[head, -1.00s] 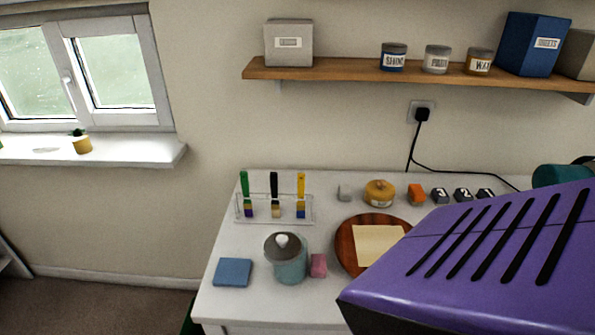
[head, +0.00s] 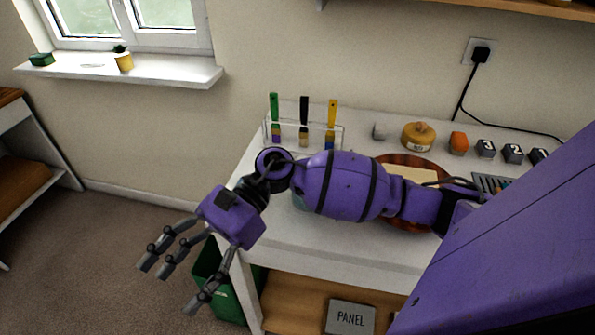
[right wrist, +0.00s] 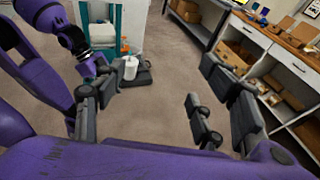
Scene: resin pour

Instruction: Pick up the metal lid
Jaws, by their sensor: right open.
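My right gripper (head: 172,282) is open and empty, its fingers spread over the floor off the left edge of the white worktop (head: 350,247). Its open fingers also show in the right wrist view (right wrist: 160,112), with floor between them. My right forearm crosses the worktop and hides the metal lid. Only a sliver of the teal pot (head: 299,202) shows beneath the arm. The lid cannot be made out in the right wrist view.
A rack with several brushes (head: 304,125) stands behind the arm. A yellow-orange round pot (head: 418,136), an orange block (head: 459,143) and numbered dark blocks (head: 486,148) line the back. A round wooden board (head: 420,162) is partly covered. A green bin (head: 222,290) stands below the left edge.

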